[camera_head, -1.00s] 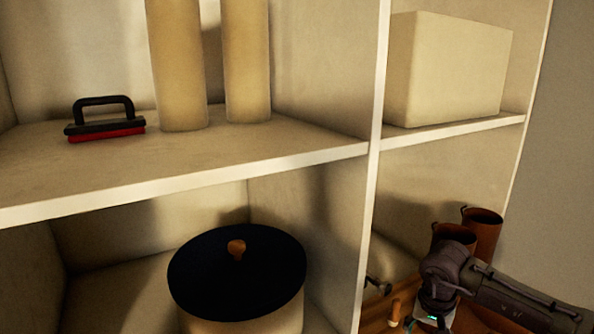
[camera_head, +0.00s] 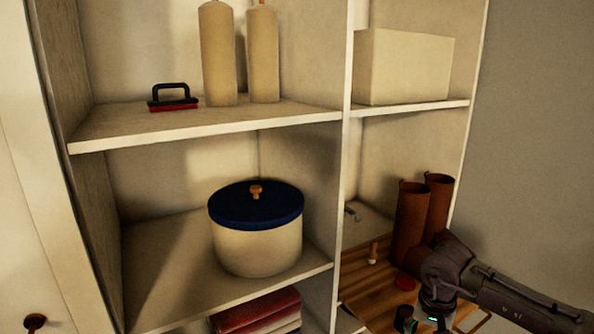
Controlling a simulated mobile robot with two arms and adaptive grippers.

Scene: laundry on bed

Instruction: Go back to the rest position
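My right arm comes in from the lower right, in front of the right part of the shelf unit (camera_head: 205,131). Its wrist end (camera_head: 436,312), with a small green light, is at the bottom edge of the picture. The fingers are cut off or hidden there, so I cannot tell if they are open or shut, or if they hold anything. My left gripper is not in view.
A cream pot with a dark blue lid (camera_head: 258,240) stands on the middle shelf. A black-and-red brush (camera_head: 173,98) and two cream cylinders (camera_head: 219,60) are above. A cream box (camera_head: 405,68), brown cylinders (camera_head: 410,215) and a wooden board (camera_head: 380,268) are right. Folded cloths (camera_head: 258,312) lie below.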

